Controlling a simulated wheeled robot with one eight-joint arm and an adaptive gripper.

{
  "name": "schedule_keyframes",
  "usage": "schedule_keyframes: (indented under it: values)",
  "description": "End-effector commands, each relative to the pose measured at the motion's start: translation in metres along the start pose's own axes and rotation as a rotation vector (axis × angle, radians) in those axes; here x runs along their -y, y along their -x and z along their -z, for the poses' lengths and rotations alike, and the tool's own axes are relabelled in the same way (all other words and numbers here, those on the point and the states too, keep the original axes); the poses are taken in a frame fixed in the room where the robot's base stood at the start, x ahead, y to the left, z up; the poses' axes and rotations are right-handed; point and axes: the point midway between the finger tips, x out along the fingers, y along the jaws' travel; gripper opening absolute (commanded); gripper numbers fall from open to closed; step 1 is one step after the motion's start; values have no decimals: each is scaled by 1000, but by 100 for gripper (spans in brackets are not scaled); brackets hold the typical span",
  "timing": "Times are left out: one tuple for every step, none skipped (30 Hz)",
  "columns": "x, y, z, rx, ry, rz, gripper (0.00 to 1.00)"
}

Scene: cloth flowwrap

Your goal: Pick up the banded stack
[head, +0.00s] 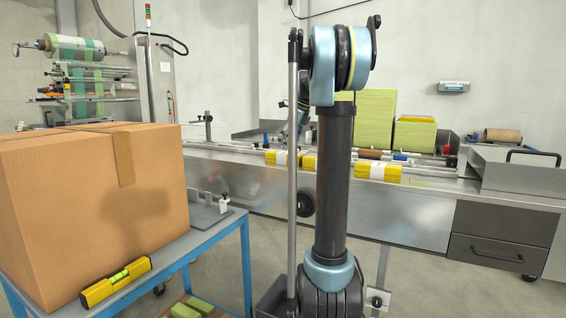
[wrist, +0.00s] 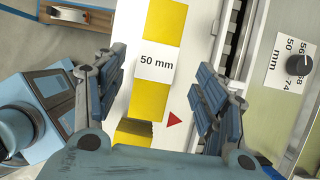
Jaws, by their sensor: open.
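In the wrist view a yellow stack with a white band or label reading "50 mm" (wrist: 165,22) lies on a pale surface between the two fingers. A second yellow piece (wrist: 132,132) shows below it, partly hidden by the gripper body. My gripper (wrist: 157,75) is open, with its blue fingers spread to either side and nothing held. In the head view a yellow stack with a white band (head: 378,173) lies on the metal bench right of my arm. Another white-banded yellow stack (head: 282,158) lies left of my arm.
A metal machine bench (head: 420,210) runs across the back. Green stacks (head: 414,135) stand behind it. A large cardboard box (head: 90,200) and a yellow level (head: 116,282) are on a blue-framed table at left. A black knob (wrist: 299,65) is right of the fingers.

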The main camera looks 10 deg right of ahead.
Motion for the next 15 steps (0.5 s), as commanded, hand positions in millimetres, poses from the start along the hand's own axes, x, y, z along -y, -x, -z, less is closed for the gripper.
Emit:
schedule_keyframes:
  values:
    - [0, -4, 0, 0, 0, 0, 65]
    - [0, -5, 0, 0, 0, 0, 65]
    - [0, -6, 0, 0, 0, 0, 65]
    - [0, -8, 0, 0, 0, 0, 65]
    - [0, -9, 0, 0, 0, 0, 65]
    - [0, -12, 0, 0, 0, 0, 65]
    - [0, -15, 0, 0, 0, 0, 65]
    - [0, -19, 1, 0, 1, 0, 65]
    - [-1, -24, 1, 0, 1, 0, 65]
    - [-1, -28, 1, 0, 2, 0, 65]
    - [-1, -33, 1, 0, 2, 0, 65]
    - [-2, -39, 2, 0, 2, 0, 65]
    - [-2, -42, 2, 0, 2, 0, 65]
    - [-2, -46, 2, 0, 2, 0, 65]
    - [-2, -50, 2, 0, 2, 0, 65]
